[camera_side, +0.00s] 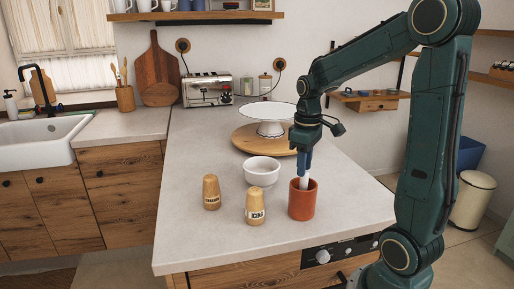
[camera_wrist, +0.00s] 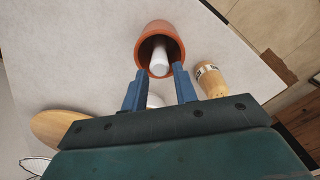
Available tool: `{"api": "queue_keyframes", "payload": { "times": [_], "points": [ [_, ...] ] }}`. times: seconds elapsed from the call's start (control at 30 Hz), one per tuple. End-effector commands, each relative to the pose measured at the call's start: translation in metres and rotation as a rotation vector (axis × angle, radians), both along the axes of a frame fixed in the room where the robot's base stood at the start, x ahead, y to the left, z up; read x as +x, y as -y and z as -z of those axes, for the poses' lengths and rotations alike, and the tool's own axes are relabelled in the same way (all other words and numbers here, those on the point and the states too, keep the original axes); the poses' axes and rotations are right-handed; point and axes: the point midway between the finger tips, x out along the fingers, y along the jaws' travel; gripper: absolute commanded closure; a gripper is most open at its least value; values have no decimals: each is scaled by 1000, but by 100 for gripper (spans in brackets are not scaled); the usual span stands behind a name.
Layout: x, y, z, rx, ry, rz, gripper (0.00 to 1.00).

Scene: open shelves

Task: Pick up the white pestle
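The white pestle (camera_side: 304,183) stands in a terracotta-coloured cup (camera_side: 302,205) near the counter's front right, its upper end above the rim. In the wrist view the pestle (camera_wrist: 159,60) leans inside the cup (camera_wrist: 146,33), its near end between and just beyond my fingertips. My gripper (camera_side: 304,166) points down directly over the cup, close to the pestle's top. In the wrist view its blue fingers (camera_wrist: 159,80) are apart, with gaps on both sides of the pestle. The pestle's lower end is hidden in the cup.
A white bowl (camera_side: 262,171) stands behind and left of the cup. Two wooden shakers, one (camera_side: 211,192) farther left and one labelled ICING (camera_side: 256,206), stand nearby. A white cake stand (camera_side: 270,117) is on a round wooden board (camera_side: 250,139) behind. The counter's left part is clear.

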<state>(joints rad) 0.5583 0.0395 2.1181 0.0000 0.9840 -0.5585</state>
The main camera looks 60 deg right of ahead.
Motion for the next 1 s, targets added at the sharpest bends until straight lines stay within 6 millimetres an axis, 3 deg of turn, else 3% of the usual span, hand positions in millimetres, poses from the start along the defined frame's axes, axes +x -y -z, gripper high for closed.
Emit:
{"api": "queue_keyframes", "payload": {
  "times": [0.17, 0.6, 1.0],
  "points": [
    [-1, 0, 7, 1, -1, 0, 71],
    [-3, 0, 49, 2, -2, 1, 71],
    [-3, 0, 51, 1, 0, 1, 71]
  ]
}}
